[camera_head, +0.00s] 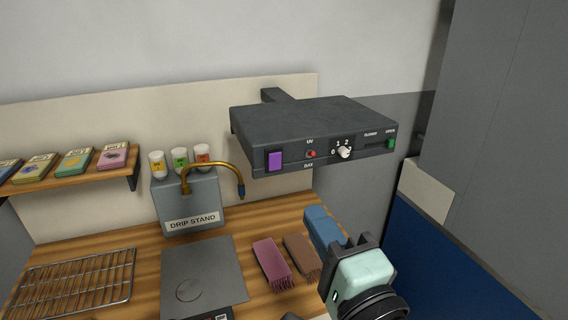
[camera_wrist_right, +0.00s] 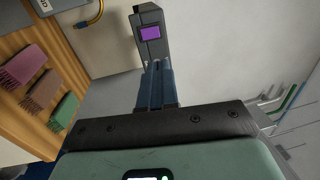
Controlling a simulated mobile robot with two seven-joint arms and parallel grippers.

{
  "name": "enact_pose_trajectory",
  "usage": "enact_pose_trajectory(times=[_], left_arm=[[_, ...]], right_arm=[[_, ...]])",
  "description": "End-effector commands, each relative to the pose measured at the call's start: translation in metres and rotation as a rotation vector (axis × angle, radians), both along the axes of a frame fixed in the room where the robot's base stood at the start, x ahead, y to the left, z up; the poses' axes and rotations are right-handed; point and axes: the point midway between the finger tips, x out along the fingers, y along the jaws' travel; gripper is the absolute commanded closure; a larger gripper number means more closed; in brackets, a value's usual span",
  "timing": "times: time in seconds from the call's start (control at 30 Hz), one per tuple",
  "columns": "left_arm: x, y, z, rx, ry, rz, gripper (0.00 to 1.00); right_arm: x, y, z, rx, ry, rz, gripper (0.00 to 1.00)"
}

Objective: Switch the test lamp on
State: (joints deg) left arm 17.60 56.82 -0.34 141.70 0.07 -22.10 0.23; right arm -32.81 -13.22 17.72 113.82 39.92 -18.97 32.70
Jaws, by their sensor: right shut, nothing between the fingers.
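The test lamp (camera_head: 310,115) is a dark grey box on an arm at the back wall. Its front carries a purple square (camera_head: 275,160), a small red control (camera_head: 310,154) between the words UV and DAY, a white knob (camera_head: 345,152) marked 0, 1, 2, and a green tab (camera_head: 391,143) at the OPEN end of a slot. I cannot tell which number the knob points to. My right gripper (camera_head: 314,212) is shut and empty, below and in front of the lamp, apart from it. In the right wrist view its blue fingers (camera_wrist_right: 157,68) point toward the purple square (camera_wrist_right: 150,32). My left gripper is out of view.
A drip stand (camera_head: 205,198) with a curved brass pipe (camera_head: 222,165) stands left of the lamp. A pink brush (camera_head: 270,258) and a brown brush (camera_head: 300,252) lie below. A wire rack (camera_head: 75,280) is at left. A grey panel (camera_head: 500,130) bounds the right.

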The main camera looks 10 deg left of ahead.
Motion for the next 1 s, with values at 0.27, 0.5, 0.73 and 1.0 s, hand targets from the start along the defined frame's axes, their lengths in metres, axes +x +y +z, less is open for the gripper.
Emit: enact_pose_trajectory(times=[0.27,0.5,0.73,1.0], left_arm=[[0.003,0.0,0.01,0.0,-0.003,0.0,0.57],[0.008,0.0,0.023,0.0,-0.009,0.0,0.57],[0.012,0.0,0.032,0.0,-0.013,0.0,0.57],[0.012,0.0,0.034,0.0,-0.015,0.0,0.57]], right_arm=[[0.04,0.027,0.006,-0.002,0.003,0.0,1.0],[0.081,0.056,0.014,-0.003,0.003,0.001,1.0],[0.106,0.072,0.018,-0.002,0.001,0.0,1.0],[0.112,0.076,0.018,-0.002,0.0,0.0,1.0]])
